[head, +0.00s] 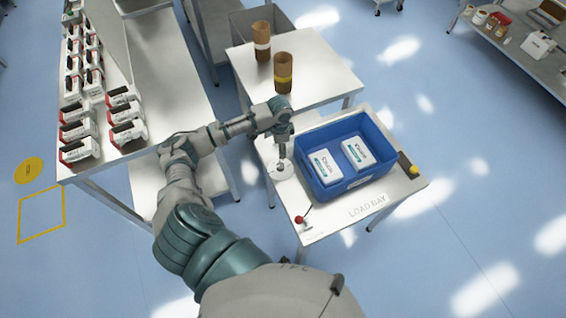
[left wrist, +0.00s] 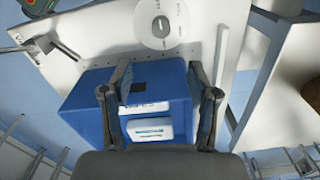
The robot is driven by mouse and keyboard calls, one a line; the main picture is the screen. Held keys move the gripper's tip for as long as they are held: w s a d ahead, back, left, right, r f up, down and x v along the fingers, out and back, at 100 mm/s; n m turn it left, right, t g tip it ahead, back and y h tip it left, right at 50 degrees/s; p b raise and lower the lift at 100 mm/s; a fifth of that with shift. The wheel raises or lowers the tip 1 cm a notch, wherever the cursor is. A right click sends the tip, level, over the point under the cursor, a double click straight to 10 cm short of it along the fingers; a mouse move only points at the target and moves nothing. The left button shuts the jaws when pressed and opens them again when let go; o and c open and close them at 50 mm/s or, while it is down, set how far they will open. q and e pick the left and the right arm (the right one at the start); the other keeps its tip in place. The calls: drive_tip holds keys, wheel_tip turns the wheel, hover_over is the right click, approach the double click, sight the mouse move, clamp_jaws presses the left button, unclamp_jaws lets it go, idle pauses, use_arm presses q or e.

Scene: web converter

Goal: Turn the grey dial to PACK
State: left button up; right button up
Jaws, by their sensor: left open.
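The grey dial (left wrist: 160,27) sits at the centre of a round white plate near the top of the left wrist view. Its markings are too small to read. In the head view the white plate (head: 287,174) lies on the load bay table, left of the blue crate, and my gripper partly hides it. My left gripper (head: 281,157) points down over the plate; I cannot tell from the head view if it touches the dial. In the left wrist view the left gripper (left wrist: 163,80) has its fingers apart with nothing between them, and the dial lies beyond the fingertips. My right gripper is not in view.
The blue crate (head: 318,195) holds two white boxes, right beside the gripper. A red-knobbed lever (head: 300,219) stands at the table's front left corner. A table behind bears two brown rolls (head: 284,72). A long bench (head: 150,70) with several boxed items is at left.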

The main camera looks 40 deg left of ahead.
use_arm(q)
hover_over(281, 165)
drive_tip(key=f, duration=0.7)
drive_tip(key=shift+s+a+f, duration=0.15)
drive_tip(key=shift+a, duration=0.2)
drive_tip(key=f, duration=0.3)
drive_tip(key=d+f, duration=0.1)
drive_tip(key=f, duration=0.1)
drive_tip(key=shift+f+b, duration=0.3)
drive_tip(key=shift+f, duration=0.55)
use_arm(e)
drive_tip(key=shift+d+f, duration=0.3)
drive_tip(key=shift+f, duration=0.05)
use_arm(q)
drive_tip(key=shift+a, duration=0.2)
drive_tip(key=shift+a+f, duration=0.1)
drive_tip(key=shift+a, duration=0.1)
drive_tip(key=c, duration=1.1)
drive_tip(key=shift+d, duration=0.25)
clamp_jaws()
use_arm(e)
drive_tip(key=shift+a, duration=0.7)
